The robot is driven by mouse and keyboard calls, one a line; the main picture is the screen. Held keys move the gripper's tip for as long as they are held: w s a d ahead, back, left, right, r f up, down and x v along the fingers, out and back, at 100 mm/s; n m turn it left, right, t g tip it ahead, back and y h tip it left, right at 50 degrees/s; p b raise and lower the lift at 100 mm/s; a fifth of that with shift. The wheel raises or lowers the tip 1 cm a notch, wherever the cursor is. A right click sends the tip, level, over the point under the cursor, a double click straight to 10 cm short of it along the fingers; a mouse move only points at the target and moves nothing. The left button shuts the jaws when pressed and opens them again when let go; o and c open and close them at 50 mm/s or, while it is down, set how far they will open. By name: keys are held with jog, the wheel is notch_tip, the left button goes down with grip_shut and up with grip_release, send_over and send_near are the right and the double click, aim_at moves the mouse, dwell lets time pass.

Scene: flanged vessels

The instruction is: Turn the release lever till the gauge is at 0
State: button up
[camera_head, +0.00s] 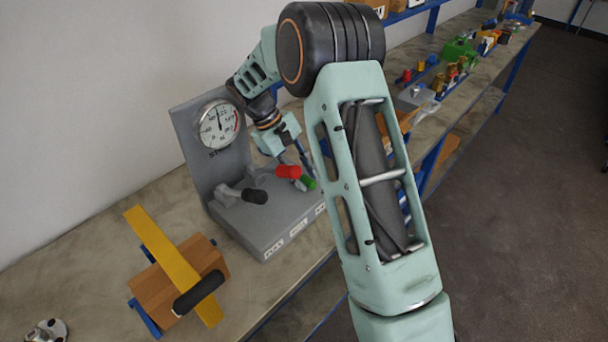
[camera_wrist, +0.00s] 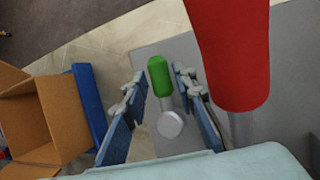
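The round gauge (camera_head: 217,125) sits on the upright grey panel; its needle points roughly straight up, away from the low end of the dial. Three levers stand on the grey base: one with a black handle (camera_head: 254,196), one with a red handle (camera_head: 288,171) and one with a green handle (camera_head: 308,183). I cannot tell from the labels which is the release lever. My gripper (camera_head: 304,163) is at the green handle. In the wrist view, my open gripper (camera_wrist: 157,92) has a finger on each side of the green handle (camera_wrist: 158,75), with gaps showing. The red handle (camera_wrist: 232,50) is close on the right.
The grey base (camera_head: 268,235) has small labels on its front. A wooden block (camera_head: 160,290) with a yellow bar (camera_head: 165,245) and a black handle stands at left front. A cardboard box (camera_wrist: 40,120) and a blue post are left in the wrist view. Other parts line the bench behind.

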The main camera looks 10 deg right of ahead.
jog(key=shift+c, duration=0.4)
grip_shut()
jog(key=shift+w+n, duration=0.1)
jog(key=shift+n, duration=0.2)
jog(key=n+t, duration=0.1)
jog(key=w+d+n+b, duration=0.1)
jog(key=n, duration=0.1)
jog(key=shift+d+t, duration=0.1)
jog(key=shift+t, duration=0.3)
jog(key=shift+w+d+n+t, duration=0.25)
jog(key=shift+w+n+t, duration=0.15)
jog(key=shift+n, duration=0.55)
jog(key=shift+w+d+n+t, duration=0.25)
jog(key=shift+n+t, duration=0.15)
jog(key=shift+n, duration=0.55)
jog(key=shift+o, duration=0.4)
grip_release()
